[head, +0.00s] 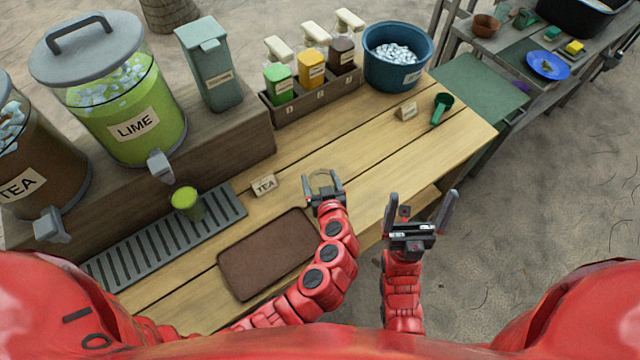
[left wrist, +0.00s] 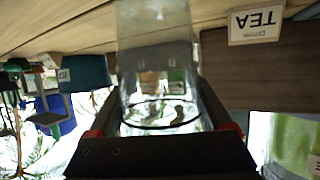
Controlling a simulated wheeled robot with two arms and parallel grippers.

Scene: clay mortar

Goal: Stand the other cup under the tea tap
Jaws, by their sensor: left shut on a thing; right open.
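My left gripper (head: 324,184) is shut on a clear empty cup (head: 322,178), over the counter right of the TEA card (head: 264,185). The clear cup (left wrist: 158,60) fills the middle of the left wrist view, between the fingers. A cup with green drink (head: 188,204) stands on the slatted drip grate (head: 165,240), below the lime tap (head: 160,166). The tea dispenser (head: 28,170) is at the far left, and its tea tap (head: 52,226) overhangs the grate's left part. My right gripper (head: 422,210) is open and empty, beyond the counter's front edge.
A brown mat (head: 268,254) lies in front of the grate. The lime dispenser (head: 122,100) and a lidded grey-green bin (head: 210,65) stand on the raised shelf. A bottle rack (head: 312,95), blue ice tub (head: 396,55) and green scoop (head: 441,108) are farther right.

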